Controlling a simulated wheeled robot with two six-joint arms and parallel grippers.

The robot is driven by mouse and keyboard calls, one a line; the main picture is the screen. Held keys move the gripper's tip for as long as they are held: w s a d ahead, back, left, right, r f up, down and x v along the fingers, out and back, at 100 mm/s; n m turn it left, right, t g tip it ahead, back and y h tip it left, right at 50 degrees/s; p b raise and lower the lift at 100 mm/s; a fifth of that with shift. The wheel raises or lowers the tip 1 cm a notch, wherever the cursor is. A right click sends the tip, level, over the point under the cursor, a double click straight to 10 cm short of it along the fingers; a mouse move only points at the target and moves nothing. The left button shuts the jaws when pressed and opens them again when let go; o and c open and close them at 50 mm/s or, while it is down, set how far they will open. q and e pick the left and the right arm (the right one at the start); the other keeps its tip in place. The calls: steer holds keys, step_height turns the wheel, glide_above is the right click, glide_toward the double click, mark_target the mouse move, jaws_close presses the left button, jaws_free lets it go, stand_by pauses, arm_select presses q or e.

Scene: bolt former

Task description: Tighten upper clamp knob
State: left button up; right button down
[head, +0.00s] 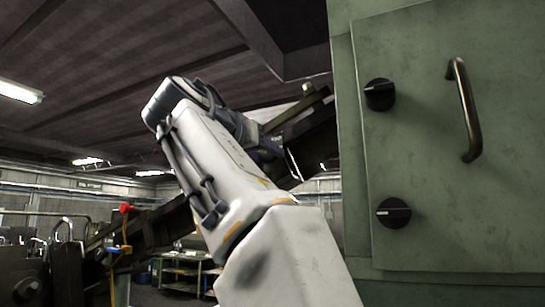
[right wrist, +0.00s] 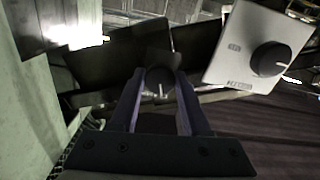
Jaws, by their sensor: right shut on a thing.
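In the right wrist view a dark round knob (right wrist: 160,76) sits between the fingertips of my right gripper (right wrist: 160,84), in front of a dark metal part. The fingers are shut on its sides. In the head view my white right arm rises and bends over to the right. The right gripper (head: 270,146) there reaches a dark slanted beam (head: 312,130); the knob it holds cannot be made out in that view. My left gripper is not in view.
A green cabinet (head: 435,150) at the right carries an upper black knob (head: 379,95), a lower black knob (head: 393,213) and a bar handle (head: 464,110). A pale box with a black dial (right wrist: 269,58) is near the gripper. Dark machinery stands at lower left.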

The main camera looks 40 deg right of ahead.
steer(key=n+p, duration=0.1)
steer(key=n, duration=0.4)
steer(key=shift+r, duration=0.1)
steer(key=shift+n, duration=0.7)
steer(key=shift+c, duration=1.2)
jaws_free()
steer(key=shift+s+a, duration=0.1)
steer(key=shift+a, duration=0.3)
steer(key=v, duration=0.7)
